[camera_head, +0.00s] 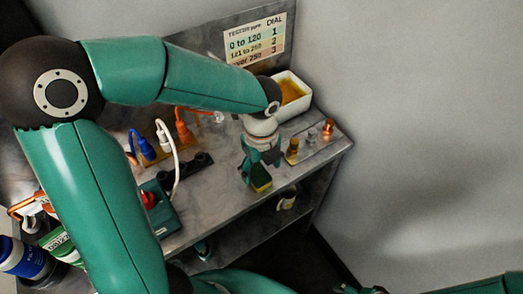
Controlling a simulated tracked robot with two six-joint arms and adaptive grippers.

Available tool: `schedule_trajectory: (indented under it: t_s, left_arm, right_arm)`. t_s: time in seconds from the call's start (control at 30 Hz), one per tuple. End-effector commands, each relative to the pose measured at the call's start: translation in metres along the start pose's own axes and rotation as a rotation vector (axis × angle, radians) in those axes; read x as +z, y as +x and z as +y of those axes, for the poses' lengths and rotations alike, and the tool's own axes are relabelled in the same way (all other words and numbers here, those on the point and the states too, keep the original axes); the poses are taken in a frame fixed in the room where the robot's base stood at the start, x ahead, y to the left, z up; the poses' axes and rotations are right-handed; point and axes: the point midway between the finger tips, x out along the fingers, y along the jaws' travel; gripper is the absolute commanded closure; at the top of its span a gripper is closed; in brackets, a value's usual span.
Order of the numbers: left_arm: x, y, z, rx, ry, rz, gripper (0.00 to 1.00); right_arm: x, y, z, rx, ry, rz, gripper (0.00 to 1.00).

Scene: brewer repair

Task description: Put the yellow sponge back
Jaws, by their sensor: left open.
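The yellow sponge (261,181), with a dark green side, is near the front edge of the grey bench top. My left gripper (258,168) points down right at it, with its fingers open. The fingers hide part of the sponge, and I cannot tell whether they touch it. A white tub (304,101) with something orange-yellow inside stands at the back right of the bench, behind my left wrist.
Brass and copper fittings (327,131) stand right of the gripper. Blue, orange and white plugs with cables (164,135) stand to the left, beside a dark socket strip. A green box with a red knob (149,200) sits at front left. A dial chart (255,40) is behind.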

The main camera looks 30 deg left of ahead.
Motion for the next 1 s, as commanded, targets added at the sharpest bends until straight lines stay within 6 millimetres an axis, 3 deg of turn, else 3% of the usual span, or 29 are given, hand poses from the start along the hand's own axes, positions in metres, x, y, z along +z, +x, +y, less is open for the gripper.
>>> schedule_trajectory:
  t_s: [0.2, 0.4, 1.0]
  left_arm:
    - [0.000, -0.045, 0.000, -0.004, 0.001, 0.000, 0.25]
    - [0.000, -0.066, -0.001, -0.002, 0.001, 0.000, 0.25]
    - [-0.001, -0.069, 0.000, 0.001, 0.002, 0.001, 0.25]
  right_arm:
    - [0.000, -0.003, -0.001, 0.000, 0.000, 0.000, 0.19]
    - [0.000, -0.004, -0.001, 0.000, 0.000, 0.000, 0.19]
    - [0.000, -0.004, -0.001, 0.000, 0.000, 0.000, 0.19]
